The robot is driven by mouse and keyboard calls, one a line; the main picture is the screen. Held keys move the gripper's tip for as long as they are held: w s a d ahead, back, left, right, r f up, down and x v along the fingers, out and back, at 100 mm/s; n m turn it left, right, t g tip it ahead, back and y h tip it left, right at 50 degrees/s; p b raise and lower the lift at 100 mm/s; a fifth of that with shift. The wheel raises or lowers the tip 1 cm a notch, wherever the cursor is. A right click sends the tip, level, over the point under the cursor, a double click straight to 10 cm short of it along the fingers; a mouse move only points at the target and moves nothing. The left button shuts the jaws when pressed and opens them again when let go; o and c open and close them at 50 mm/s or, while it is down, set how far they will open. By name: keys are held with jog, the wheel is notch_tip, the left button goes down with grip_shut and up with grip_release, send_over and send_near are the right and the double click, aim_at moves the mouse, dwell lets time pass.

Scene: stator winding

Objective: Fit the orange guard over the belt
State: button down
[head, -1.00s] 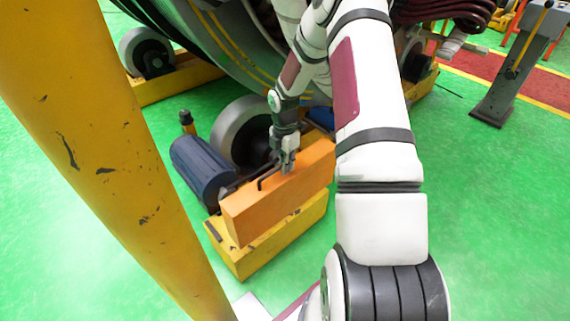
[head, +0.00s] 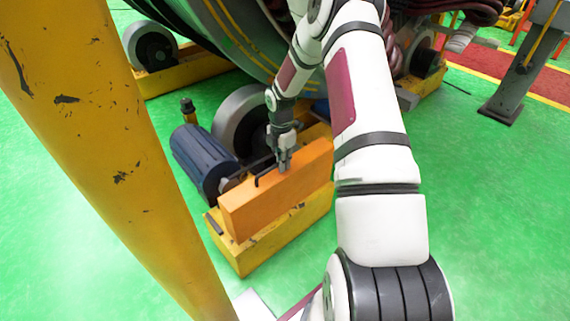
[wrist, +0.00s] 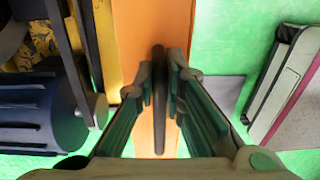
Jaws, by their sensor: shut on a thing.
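The orange guard (head: 277,193) is a long box-like cover in the head view, upright along the near side of the yellow roller base (head: 285,238). My gripper (head: 284,168) is at its top, shut on the dark bar handle of the guard. In the wrist view the handle (wrist: 159,95) runs between the two fingers of my gripper (wrist: 160,90), with the orange top of the guard (wrist: 138,30) below it. The belt itself is not clearly visible; the guard and arm hide that side. I cannot tell whether the guard rests on the base.
A blue motor (head: 203,160) lies just left of the guard, and a grey roller wheel (head: 238,118) stands behind it. The large stator ring (head: 235,45) rises at the back. A yellow post (head: 110,150) crosses the left foreground.

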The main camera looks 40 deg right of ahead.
jog(key=w+b, duration=0.1)
jog(key=w, duration=1.1)
jog(key=shift+a+r, duration=0.15)
jog(key=shift+a, duration=0.05)
jog(key=shift+s+a, duration=0.1)
dwell(0.7)
jog(key=shift+f+b, duration=0.6)
jog(key=shift+f, duration=0.7)
dwell(1.2)
jog(key=c, duration=1.7)
grip_release()
jog(key=shift+o, duration=0.6)
notch_tip(320, 180, up, 12)
